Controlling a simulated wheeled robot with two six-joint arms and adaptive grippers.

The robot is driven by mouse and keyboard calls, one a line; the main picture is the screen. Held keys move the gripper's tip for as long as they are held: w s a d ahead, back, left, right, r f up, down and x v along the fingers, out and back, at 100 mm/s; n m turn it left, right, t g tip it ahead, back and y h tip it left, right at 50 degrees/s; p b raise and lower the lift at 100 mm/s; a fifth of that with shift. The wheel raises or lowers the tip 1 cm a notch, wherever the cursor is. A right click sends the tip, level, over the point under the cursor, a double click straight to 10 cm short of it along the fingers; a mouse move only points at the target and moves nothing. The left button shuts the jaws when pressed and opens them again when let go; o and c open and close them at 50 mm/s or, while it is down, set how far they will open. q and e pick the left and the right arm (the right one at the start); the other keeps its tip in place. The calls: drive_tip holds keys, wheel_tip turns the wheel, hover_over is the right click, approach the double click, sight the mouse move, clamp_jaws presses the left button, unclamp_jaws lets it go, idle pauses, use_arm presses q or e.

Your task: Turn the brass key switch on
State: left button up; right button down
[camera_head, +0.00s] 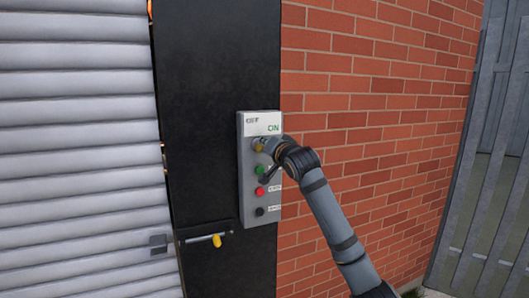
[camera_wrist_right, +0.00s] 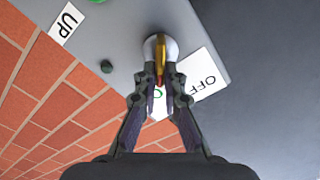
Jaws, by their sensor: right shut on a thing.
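The brass key switch (camera_head: 258,148) sits near the top of a grey control panel (camera_head: 246,190), below a label reading OFF and ON. My right gripper (camera_head: 268,150) reaches it from the lower right. In the right wrist view, the two fingertips of my right gripper (camera_wrist_right: 161,80) are closed on the brass key (camera_wrist_right: 160,55), which stands out from a round silver collar. The OFF label (camera_wrist_right: 203,76) shows beside it, and the ON label is mostly hidden behind the fingers. My left gripper is in neither view.
Below the key are a green button (camera_head: 260,170), a red button (camera_head: 260,190) and a black button (camera_head: 260,211). A grey roller shutter (camera_head: 75,150) is on the left. A yellow-handled lever (camera_head: 216,240) sticks out below the panel. A brick wall (camera_head: 370,100) is on the right.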

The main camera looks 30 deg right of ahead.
drive_tip(key=shift+d+f+m+b, duration=0.1)
drive_tip(key=shift+f+m+b, duration=0.15)
drive_tip(key=shift+m+b, duration=1.3)
drive_tip(key=shift+d+f+m+b, duration=0.1)
drive_tip(key=shift+f+m+b, duration=0.1)
drive_tip(key=shift+m+b, duration=1.35)
drive_tip(key=shift+d+f+m+b, duration=0.1)
drive_tip(key=shift+f+m+b, duration=0.15)
drive_tip(key=shift+m+b, duration=1.3)
drive_tip(key=shift+m+p, duration=0.3)
drive_tip(key=shift+m, duration=0.25)
drive_tip(key=c, duration=1.5)
unclamp_jaws()
drive_tip(key=shift+o, duration=0.2)
drive_tip(key=shift+s, duration=0.15)
drive_tip(key=v, duration=1.1)
drive_tip(key=shift+s, duration=0.4)
